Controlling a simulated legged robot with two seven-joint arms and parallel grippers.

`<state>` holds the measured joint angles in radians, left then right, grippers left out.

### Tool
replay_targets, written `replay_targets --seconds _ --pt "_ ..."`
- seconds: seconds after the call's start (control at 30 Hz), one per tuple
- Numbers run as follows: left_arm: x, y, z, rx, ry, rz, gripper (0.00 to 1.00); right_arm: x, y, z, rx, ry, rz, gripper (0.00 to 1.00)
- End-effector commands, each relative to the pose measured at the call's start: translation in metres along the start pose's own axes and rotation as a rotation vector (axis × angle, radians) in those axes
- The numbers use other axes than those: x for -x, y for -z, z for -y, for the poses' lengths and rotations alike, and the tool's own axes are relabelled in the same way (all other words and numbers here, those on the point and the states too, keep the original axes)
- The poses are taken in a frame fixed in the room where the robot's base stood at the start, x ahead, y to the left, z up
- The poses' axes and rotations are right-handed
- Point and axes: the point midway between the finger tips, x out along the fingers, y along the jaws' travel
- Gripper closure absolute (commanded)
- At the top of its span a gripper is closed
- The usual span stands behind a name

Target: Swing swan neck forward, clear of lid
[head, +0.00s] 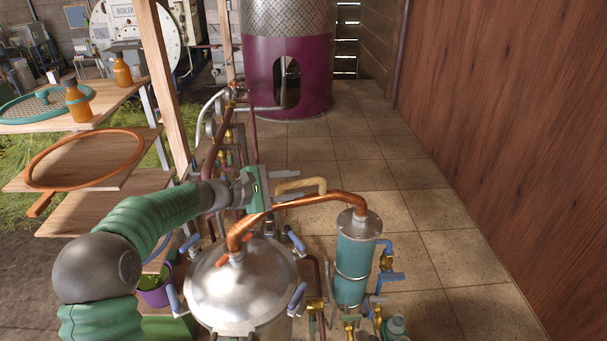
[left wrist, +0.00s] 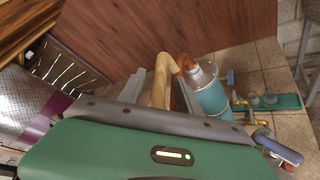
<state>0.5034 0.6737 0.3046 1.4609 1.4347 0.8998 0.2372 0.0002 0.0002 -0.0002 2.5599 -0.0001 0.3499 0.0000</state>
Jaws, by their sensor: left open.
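The copper swan neck (head: 290,203) arches from the centre of the domed steel lid (head: 240,285) to the top of the teal condenser (head: 356,260). A pale wooden handle (head: 303,184) sticks up beside the neck; it also shows in the left wrist view (left wrist: 159,82), with the condenser (left wrist: 211,98) to its right. My left gripper (head: 297,184) is open, above and behind the lid, at the handle. In the left wrist view its two fingers (left wrist: 160,90) appear on either side of the handle; contact cannot be told. My right gripper is not in view.
Blue-handled clamps (head: 297,241) ring the lid. Pipes and valves (head: 226,150) stand behind the pot. Wooden shelves (head: 100,165) with bottles are on the left. The tiled floor (head: 430,215) to the right is clear up to the wooden wall (head: 510,120).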

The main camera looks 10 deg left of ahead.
Motion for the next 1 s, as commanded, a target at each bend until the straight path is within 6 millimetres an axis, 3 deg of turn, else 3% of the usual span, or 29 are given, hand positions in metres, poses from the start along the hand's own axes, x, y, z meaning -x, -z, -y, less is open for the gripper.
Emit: replay_targets --seconds 0.03,0.2,0.5,0.8,1.0 --pt "-0.009 -0.004 -0.003 0.002 0.003 0.002 0.59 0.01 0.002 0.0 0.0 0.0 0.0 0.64" --pt "-0.031 -0.002 -0.001 0.0 0.0 0.0 0.59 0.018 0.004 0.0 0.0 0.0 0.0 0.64" --pt "-0.037 0.0 0.0 -0.001 0.0 -0.001 0.59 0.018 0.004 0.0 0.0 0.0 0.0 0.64" --pt "-0.037 0.0 0.001 -0.002 0.001 -0.001 0.97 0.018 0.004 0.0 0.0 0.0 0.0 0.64" --pt "-0.037 -0.001 0.001 -0.002 0.001 0.0 1.0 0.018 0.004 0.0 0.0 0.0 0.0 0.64"
